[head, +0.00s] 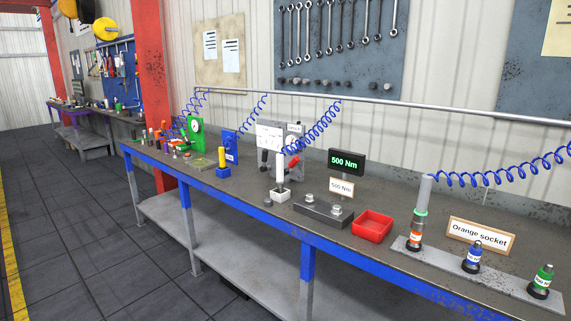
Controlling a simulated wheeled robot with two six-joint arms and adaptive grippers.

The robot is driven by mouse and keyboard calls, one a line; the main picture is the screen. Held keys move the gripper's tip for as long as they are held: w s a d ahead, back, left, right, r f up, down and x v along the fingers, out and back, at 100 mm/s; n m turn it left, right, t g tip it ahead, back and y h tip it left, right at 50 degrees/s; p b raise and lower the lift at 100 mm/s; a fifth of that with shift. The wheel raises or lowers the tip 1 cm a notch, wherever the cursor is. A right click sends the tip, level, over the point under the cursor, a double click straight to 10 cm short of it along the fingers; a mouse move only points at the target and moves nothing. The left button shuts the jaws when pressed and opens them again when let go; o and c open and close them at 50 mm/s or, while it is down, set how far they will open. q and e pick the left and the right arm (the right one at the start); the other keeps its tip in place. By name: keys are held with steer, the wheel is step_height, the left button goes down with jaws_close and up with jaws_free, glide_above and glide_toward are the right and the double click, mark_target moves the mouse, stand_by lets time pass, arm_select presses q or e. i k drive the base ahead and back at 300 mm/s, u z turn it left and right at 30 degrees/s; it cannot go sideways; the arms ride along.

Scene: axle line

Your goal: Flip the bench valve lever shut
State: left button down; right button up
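A red-handled lever (291,163) shows on the long workbench (240,190), in front of a grey panel (298,145) and just right of a white upright tool. It looks like the valve lever, but its body is partly hidden and small, so I cannot tell its exact position. The handle appears to slant up to the right. Neither of my grippers is in view.
A white-and-grey tool (280,170) stands in a white holder close to the lever. A dark block with bolts (323,211), a red tray (372,226) and a socket rack (400,244) sit to the right. Blue coiled hoses (318,128) hang behind. Floor at left is clear.

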mark_target(295, 159)
steer(key=u, duration=0.75)
steer(key=i, duration=1.85)
steer(key=z, duration=1.25)
steer(key=i, duration=0.35)
steer(key=z, duration=0.3)
